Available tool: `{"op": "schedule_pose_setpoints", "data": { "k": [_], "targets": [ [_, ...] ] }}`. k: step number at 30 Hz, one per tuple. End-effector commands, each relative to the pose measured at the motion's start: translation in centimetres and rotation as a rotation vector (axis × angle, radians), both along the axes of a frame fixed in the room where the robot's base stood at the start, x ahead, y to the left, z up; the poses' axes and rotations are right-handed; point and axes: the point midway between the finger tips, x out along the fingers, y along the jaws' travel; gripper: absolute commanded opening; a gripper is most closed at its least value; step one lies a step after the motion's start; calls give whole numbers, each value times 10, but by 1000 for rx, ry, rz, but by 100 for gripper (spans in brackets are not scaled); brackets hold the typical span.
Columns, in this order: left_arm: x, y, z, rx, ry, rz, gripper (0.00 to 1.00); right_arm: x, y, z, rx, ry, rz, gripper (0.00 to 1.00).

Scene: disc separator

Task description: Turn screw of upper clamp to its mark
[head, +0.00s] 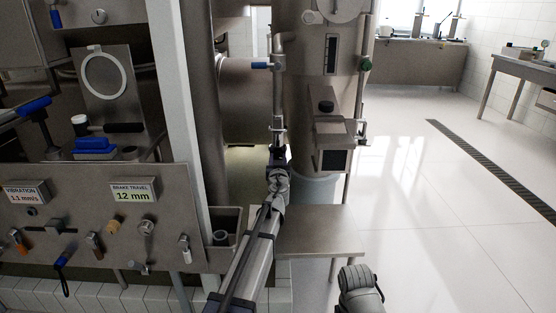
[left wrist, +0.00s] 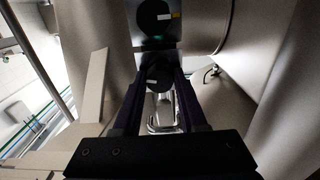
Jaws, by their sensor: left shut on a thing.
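My left gripper (head: 278,157) reaches up to the foot of a vertical steel pipe beside the large steel column. In the left wrist view the two dark fingers (left wrist: 160,88) are shut on a dark round knob (left wrist: 159,74) with a small pale mark on its face. I take this knob to be the clamp screw, but cannot tell whether its mark is lined up. A second dark round part (left wrist: 153,14) with a white and yellow label sits beyond it. The held knob is hidden by my gripper in the head view.
A blue-handled valve (head: 260,66) is on the pipe above my left gripper. A steel table (head: 320,238) lies below. A control panel (head: 75,215) stands left; the floor at right is open.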

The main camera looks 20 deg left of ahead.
Motion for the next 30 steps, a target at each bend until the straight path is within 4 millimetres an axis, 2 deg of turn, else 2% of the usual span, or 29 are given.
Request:
{"op": "schedule_pose_setpoints", "data": {
  "k": [30],
  "targets": [
    [0, 0, 0, 896, 257, 0, 0, 0, 0, 0, 0, 0, 0, 50]
  ]
}}
